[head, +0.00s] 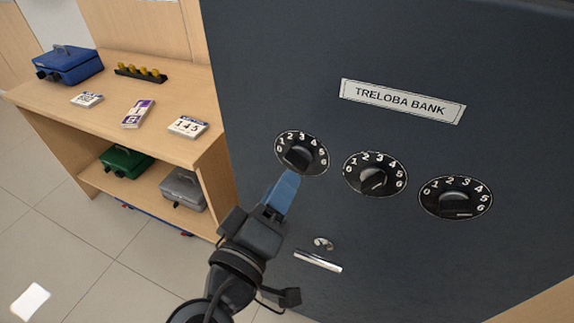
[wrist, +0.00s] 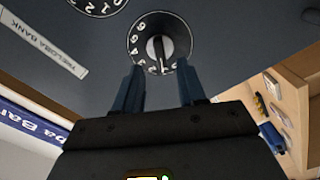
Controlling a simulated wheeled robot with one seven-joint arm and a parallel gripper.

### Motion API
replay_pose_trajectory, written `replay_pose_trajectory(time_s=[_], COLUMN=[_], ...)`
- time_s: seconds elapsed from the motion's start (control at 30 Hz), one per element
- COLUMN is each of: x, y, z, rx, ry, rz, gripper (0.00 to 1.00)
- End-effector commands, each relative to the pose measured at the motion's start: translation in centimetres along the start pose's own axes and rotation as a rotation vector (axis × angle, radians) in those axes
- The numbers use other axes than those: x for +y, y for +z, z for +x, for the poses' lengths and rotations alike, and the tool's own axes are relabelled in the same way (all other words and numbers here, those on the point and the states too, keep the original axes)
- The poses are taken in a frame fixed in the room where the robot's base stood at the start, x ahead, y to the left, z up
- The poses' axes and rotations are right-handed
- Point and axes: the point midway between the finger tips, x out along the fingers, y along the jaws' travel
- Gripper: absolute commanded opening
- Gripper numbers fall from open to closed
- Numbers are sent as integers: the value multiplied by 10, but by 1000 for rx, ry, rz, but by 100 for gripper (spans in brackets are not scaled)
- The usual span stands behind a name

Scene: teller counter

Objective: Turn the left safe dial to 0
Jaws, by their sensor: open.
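The dark safe front carries a row of three round black dials with white numbers. The left safe dial (head: 301,153) is at the left end of the row in the head view; which number its knob points to is unclear. My gripper (head: 290,180) comes up from below, with blue fingers at the dial's lower edge, partly covering it. In the wrist view the left dial (wrist: 160,43) appears turned over, its bar-shaped knob standing upright in the picture. My gripper (wrist: 159,76) is open there, one finger to each side below the knob, holding nothing.
The middle dial (head: 375,173) and right dial (head: 455,197) sit to the right. A metal handle (head: 318,261) and keyhole lie below. A wooden counter (head: 180,85) with a blue cash box (head: 68,64) and cards stands left of the safe.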

Motion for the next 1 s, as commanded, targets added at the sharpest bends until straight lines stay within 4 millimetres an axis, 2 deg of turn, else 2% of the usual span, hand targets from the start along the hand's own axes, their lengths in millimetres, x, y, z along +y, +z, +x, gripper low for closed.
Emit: replay_pose_trajectory(time_s=[0.1, 0.3, 0.47, 0.7, 0.77, 1.0], x=[2, 1, 0, 0, 0, 0], y=[0, -1, 0, 0, 0, 0], z=[20, 46, 55, 56, 55, 55], rx=[-2, 0, 0, 1, 1, 1], ry=[1, -1, -1, -2, -2, -2], rz=[-1, -1, -1, -1, -1, -1], gripper=[40, 40, 40, 40, 37, 14])
